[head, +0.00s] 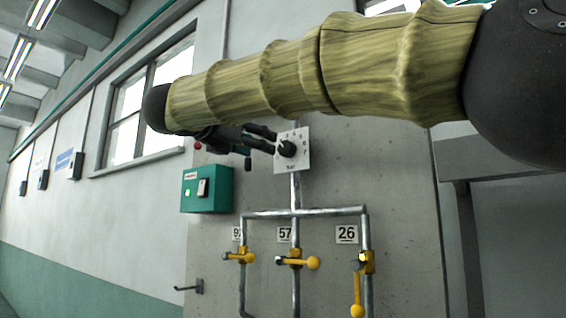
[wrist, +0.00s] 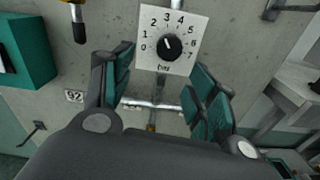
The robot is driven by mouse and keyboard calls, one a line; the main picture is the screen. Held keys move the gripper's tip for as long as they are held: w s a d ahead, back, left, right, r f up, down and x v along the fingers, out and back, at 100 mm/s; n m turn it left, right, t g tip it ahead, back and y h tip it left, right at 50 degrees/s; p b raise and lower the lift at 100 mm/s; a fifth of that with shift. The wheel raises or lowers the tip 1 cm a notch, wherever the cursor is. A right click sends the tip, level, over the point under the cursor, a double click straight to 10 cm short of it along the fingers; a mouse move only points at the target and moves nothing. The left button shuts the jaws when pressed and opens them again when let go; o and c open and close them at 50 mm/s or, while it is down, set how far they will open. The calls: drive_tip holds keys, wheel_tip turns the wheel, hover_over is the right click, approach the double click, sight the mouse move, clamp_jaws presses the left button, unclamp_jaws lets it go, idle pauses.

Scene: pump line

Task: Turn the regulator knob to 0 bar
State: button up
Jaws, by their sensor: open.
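The regulator knob (wrist: 170,47) is a round black knob on a white square dial plate (wrist: 141,62) marked 0 to 7 and "bar". Its pale mark points up and slightly left, around 2 to 3; the exact reading is hard to tell. In the head view the knob (head: 287,149) sits on the plate atop a vertical pipe. My gripper (wrist: 162,61) is open and empty, its teal-padded fingers spread to either side below the knob in the wrist view. In the head view my gripper (head: 274,142) is just left of the knob; contact cannot be told.
A teal box (head: 207,190) with a switch is on the wall left of the dial. Below are pipes with yellow-handled valves (head: 299,262) and number plates, including 57 and 26 (head: 346,234). A dark-handled lever (wrist: 78,30) hangs left of the dial.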

sight(284, 149)
drive_tip(key=x, duration=0.3)
drive_tip(key=p+x, duration=0.1)
drive_tip(key=x, duration=0.3)
drive_tip(key=shift+s+d+r, duration=0.1)
drive_tip(key=shift+d+r, duration=0.05)
drive_tip(key=shift+d, duration=0.2)
drive_tip(key=shift+d+r, duration=0.15)
drive_tip(key=shift+d, duration=0.15)
drive_tip(key=shift+s+d+r+p, duration=0.1)
drive_tip(key=shift+d+r+p, duration=0.2)
drive_tip(key=shift+w+d, duration=0.15)
drive_tip(key=shift+w, duration=0.05)
drive_tip(key=shift+w+f, duration=0.35)
drive_tip(key=shift+w, duration=0.35)
drive_tip(key=shift+s+d+r, duration=0.1)
drive_tip(key=shift+s+r, duration=0.1)
drive_tip(key=shift+s, duration=0.15)
drive_tip(key=shift+c, duration=0.2)
drive_tip(key=shift+w+f, duration=0.1)
drive_tip(key=shift+w, duration=0.1)
drive_tip(key=c, duration=1)
drive_tip(key=shift+d, duration=0.15)
drive_tip(key=shift+o, duration=0.2)
